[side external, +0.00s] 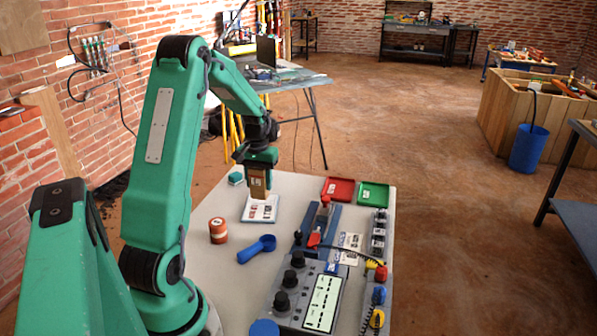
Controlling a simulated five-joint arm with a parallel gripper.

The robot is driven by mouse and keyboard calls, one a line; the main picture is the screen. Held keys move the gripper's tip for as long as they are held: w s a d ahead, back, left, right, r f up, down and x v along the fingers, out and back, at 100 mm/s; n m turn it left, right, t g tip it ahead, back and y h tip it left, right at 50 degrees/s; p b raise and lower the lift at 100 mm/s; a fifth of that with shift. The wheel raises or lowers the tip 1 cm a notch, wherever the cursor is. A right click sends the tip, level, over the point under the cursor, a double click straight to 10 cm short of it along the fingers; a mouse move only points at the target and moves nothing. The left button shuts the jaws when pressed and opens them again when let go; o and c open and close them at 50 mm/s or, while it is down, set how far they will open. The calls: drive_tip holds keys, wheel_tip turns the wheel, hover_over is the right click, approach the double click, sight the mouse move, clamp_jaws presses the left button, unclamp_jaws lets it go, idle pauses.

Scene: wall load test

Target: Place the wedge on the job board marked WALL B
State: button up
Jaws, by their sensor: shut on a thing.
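My gripper (259,160) points down over the far left part of the table and is shut on a tan wooden piece, which looks like the wedge (258,186). The wedge is upright between the jaws, its lower end over or on a white printed board (262,213). I cannot tell whether it touches the board. The board lies flat on the table and its print is too small to read, so I cannot confirm the WALL B mark. The jaws hide part of the wedge, and the wedge hides part of the board.
On the pale table (215,270) stand an orange-brown roll (218,231), a blue scoop (256,249), a teal block (236,178), a red tray (339,189) and a green tray (373,194). A grey control box (298,290) and a blue-based clamp device (322,225) fill the right side.

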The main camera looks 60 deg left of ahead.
sight(260, 190)
drive_tip(key=shift+f, duration=1.65)
drive_tip(key=shift+f, duration=0.15)
drive_tip(key=o, duration=1)
wheel_tip(260, 190, up, 12)
drive_tip(key=shift+r, duration=0.2)
drive_tip(key=shift+d, duration=0.1)
